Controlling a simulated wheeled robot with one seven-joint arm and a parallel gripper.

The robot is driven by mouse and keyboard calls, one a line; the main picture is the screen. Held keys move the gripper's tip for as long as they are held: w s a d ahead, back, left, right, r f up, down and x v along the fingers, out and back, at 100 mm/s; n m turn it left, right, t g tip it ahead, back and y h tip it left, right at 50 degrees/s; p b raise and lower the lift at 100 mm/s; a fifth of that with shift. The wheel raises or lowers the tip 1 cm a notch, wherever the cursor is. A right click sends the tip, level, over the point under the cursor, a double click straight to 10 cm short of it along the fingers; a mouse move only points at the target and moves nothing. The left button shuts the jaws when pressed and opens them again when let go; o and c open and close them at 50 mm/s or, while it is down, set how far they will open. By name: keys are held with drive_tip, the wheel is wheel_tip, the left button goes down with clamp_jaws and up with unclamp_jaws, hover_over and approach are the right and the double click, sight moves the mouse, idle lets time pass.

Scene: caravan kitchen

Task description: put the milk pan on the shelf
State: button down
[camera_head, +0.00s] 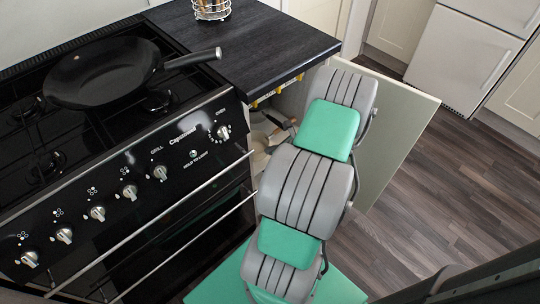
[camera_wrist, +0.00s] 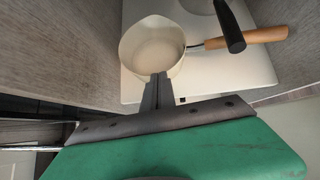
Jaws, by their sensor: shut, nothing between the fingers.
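A small cream pan with a wooden handle, which looks like the milk pan (camera_wrist: 150,50), sits upright on a white shelf board (camera_wrist: 272,78) inside the cupboard. Its handle points right in the wrist view. My gripper (camera_wrist: 160,80) is shut and empty, its fingertips overlapping the pan's near rim in the picture. I cannot tell whether they touch it. In the head view my arm reaches into the open cupboard and hides the gripper and most of the inside.
A dark handle (camera_wrist: 229,27) of another pan juts over the wooden handle. The cupboard door (camera_head: 394,130) stands open right of my arm. The stove (camera_head: 150,185) with a black wok (camera_head: 103,72) is left. Dark worktop (camera_head: 245,45) lies above the opening. Floor is clear at right.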

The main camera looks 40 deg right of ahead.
sight(270, 136)
drive_tip(key=shift+w+d, duration=0.1)
drive_tip(key=shift+w, duration=2.5)
